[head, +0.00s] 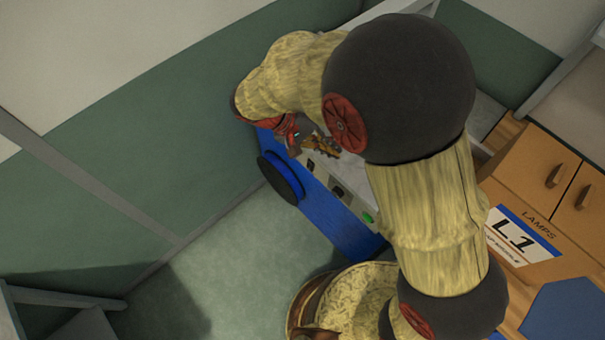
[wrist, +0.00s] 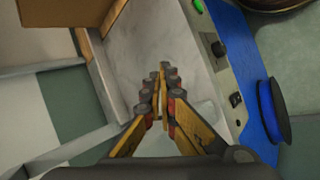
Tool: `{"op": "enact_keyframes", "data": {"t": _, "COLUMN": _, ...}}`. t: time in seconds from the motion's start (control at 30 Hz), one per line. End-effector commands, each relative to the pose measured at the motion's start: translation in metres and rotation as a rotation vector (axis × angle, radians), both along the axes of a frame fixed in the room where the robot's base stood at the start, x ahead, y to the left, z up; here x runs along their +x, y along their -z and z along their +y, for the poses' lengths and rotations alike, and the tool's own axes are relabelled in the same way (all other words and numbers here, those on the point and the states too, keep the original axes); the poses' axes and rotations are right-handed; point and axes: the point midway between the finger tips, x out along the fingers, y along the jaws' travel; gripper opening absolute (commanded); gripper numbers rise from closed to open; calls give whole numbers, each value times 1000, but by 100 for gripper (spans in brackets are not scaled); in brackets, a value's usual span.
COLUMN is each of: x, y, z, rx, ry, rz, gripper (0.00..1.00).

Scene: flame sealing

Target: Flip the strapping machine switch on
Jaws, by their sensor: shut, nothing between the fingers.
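The strapping machine has a pale top (wrist: 140,50) and a blue side, which shows in the head view (head: 345,228) and in the wrist view (wrist: 250,70). Along its grey edge panel, the wrist view shows a small black rocker switch (wrist: 236,99), a black knob (wrist: 218,49) and a green button (wrist: 198,5). The green button also shows in the head view (head: 368,217). The switch's position is too small to tell. My gripper (wrist: 162,75) is shut and empty over the pale top, left of the switch in the wrist view and apart from it. It also shows in the head view (head: 325,146).
A black disc (head: 281,179) sticks out from the blue side. A wooden cabinet (head: 545,180) with an L1 lamps label (head: 518,236) stands at right. Green-and-white wall panels (head: 150,120) stand at left. The floor (head: 240,270) before the machine is partly clear.

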Motion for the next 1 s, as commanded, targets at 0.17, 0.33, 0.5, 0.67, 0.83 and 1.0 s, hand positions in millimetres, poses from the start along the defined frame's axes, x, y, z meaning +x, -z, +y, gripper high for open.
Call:
{"op": "enact_keyframes", "data": {"t": 0.17, "x": 5, "y": 60, "z": 47, "rx": -171, "ry": -107, "rz": -49, "gripper": 0}}
{"op": "enact_keyframes", "data": {"t": 0.33, "x": 1, "y": 115, "z": 90, "rx": -309, "ry": -224, "rz": -135, "gripper": 0}}
{"op": "enact_keyframes", "data": {"t": 0.5, "x": -12, "y": 174, "z": 129, "rx": -424, "ry": -359, "rz": -248, "gripper": 0}}
{"op": "enact_keyframes", "data": {"t": 0.67, "x": -29, "y": 221, "z": 157, "rx": -492, "ry": -479, "rz": -356, "gripper": 0}}
{"op": "enact_keyframes", "data": {"t": 0.83, "x": -42, "y": 252, "z": 173, "rx": -523, "ry": -561, "rz": -433, "gripper": 0}}
{"op": "enact_keyframes", "data": {"t": 1.0, "x": -46, "y": 262, "z": 178, "rx": -531, "ry": -590, "rz": -461, "gripper": 0}}
